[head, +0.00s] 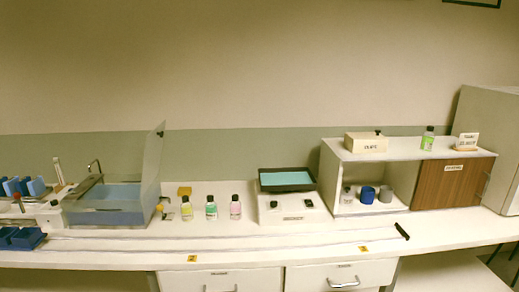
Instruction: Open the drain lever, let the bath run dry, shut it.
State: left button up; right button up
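The bath (105,217) stands on the left part of the bench. It is a clear-walled basin with blue liquid in it, and its clear lid (152,165) stands raised at the right side. A bent metal spout (95,167) rises at its back left. A small metal and yellow fitting (165,209) sits by the right end of the bath; it may be the drain lever, but it is too small to tell its position. Neither of my grippers is in view.
Blue racks (22,238) are at far left. A dark-rimmed tray (287,180) and a white shelf unit (332,175) stand further right. The front bench strip is mostly clear.

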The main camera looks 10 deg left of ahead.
aim_at(160, 208)
jog(key=u, duration=1.55)
jog(key=i+j+z, duration=0.15)
jog(key=i+j, duration=0.4)
jog(key=i, duration=0.15)
